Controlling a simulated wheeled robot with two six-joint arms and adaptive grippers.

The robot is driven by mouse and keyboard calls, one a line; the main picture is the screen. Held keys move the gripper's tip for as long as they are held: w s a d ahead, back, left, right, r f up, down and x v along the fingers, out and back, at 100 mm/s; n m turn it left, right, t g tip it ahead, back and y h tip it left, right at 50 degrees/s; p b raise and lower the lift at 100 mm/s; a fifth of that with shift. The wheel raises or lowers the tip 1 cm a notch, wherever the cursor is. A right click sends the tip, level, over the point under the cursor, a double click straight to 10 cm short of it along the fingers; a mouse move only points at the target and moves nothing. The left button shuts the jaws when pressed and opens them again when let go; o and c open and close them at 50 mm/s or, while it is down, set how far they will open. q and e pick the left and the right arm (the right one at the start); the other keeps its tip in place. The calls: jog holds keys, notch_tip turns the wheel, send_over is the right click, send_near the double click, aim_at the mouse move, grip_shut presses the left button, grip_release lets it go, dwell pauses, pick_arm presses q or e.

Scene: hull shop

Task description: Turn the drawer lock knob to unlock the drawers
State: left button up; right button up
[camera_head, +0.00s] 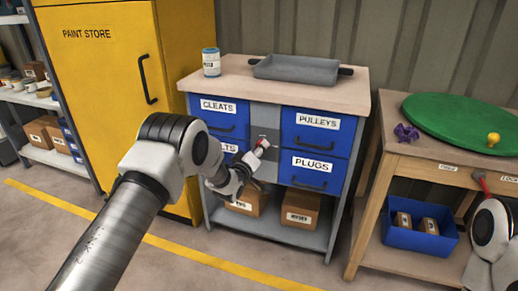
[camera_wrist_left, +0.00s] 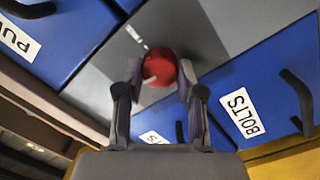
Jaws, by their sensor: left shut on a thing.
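The red round lock knob (camera_wrist_left: 161,66) sits on the grey panel between the blue drawers. In the left wrist view it lies between the two fingertips of my left gripper (camera_wrist_left: 158,84), which is shut on it. A white mark shows on the knob's lower left, and a white line is on the panel up and left of it. In the head view my left gripper (camera_head: 257,152) reaches the panel and mostly hides the knob (camera_head: 263,143). The drawers, such as the PULLEYS drawer (camera_head: 312,142) and the CLEATS drawer (camera_head: 226,126), look closed. My right gripper is not visible.
A grey tray (camera_head: 296,70) and a can (camera_head: 211,62) stand on the cabinet top (camera_head: 243,80). A yellow paint store cupboard (camera_head: 110,85) stands left. A wooden table (camera_head: 428,158) with a green disc (camera_head: 460,119) stands right. Part of my right arm is at the right edge.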

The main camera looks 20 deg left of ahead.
pick_arm(q)
jog(key=shift+d+m+g+y+p, duration=0.3)
jog(key=shift+m+p, duration=0.85)
jog(key=shift+m, duration=2.7)
jog(key=shift+a+m+y+p, duration=0.2)
jog(key=shift+m+y+p, duration=0.6)
jog(key=shift+m, duration=3.05)
jog(key=shift+h+p, duration=0.3)
jog(key=o, duration=1.1)
jog(key=shift+o, duration=0.2)
jog(key=shift+r, duration=0.1)
jog(key=s, duration=1.2)
jog(key=shift+a+r, duration=0.2)
jog(key=shift+r, duration=0.25)
